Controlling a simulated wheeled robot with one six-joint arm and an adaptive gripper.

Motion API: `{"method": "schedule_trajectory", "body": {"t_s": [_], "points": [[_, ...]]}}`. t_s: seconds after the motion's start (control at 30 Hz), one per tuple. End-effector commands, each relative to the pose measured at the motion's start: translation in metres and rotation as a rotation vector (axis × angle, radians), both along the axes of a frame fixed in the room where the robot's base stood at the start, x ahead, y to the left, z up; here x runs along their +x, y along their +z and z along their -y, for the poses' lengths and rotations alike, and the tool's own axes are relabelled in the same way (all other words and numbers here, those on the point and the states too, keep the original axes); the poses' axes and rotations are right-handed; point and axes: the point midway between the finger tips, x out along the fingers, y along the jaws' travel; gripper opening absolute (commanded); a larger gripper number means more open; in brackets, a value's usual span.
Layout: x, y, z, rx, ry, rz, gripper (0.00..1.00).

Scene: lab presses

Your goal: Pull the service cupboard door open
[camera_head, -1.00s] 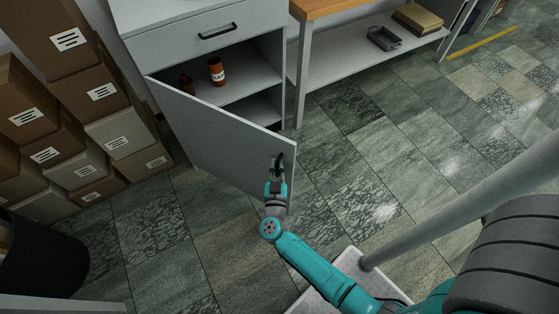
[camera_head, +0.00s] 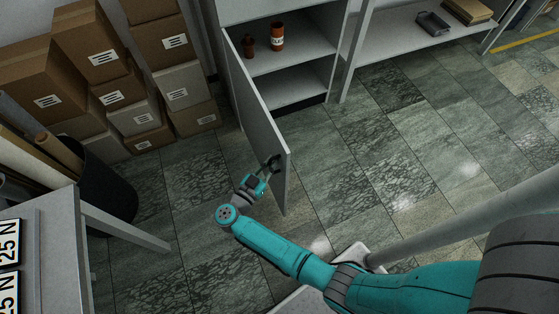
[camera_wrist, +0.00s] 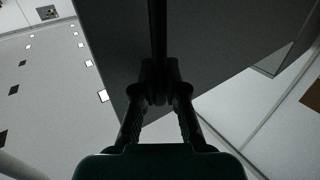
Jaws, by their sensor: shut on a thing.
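The service cupboard door (camera_head: 257,112) is a pale grey panel, hinged on its left side and standing wide open, swung out from the cupboard (camera_head: 291,84). My gripper (camera_head: 269,168) is at the outer face of the door, near its free edge, and is shut on the dark door handle. In the wrist view the dark handle bar (camera_wrist: 158,45) runs up from between the fingers, with the door (camera_wrist: 205,45) as a dark panel behind it. The fingers partly hide the handle.
Inside the cupboard stand an orange-brown jar (camera_head: 277,37) and a smaller brown one (camera_head: 248,46). Stacked cardboard boxes (camera_head: 118,80) and a black bin (camera_head: 108,190) are at the left. A table (camera_head: 50,235) is at the lower left. The tiled floor right of the door is clear.

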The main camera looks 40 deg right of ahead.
Motion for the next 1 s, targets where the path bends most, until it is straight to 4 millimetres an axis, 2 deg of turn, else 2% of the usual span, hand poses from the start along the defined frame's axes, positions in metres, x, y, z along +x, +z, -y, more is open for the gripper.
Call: {"method": "schedule_trajectory", "body": {"t_s": [0.2, 0.57, 0.6, 0.7, 1.0], "points": [[0.0037, 0.0004, -0.0078, -0.001, -0.002, -0.001, 0.0], [0.004, 0.0004, -0.0085, -0.001, -0.001, 0.0, 0.0], [0.004, 0.0004, -0.0085, -0.001, -0.001, 0.0, 0.16], [0.0041, 0.0004, -0.0084, -0.001, -0.001, 0.0, 0.37], [0.004, 0.0002, -0.0088, 0.0, 0.0, 0.0, 0.37]]}}
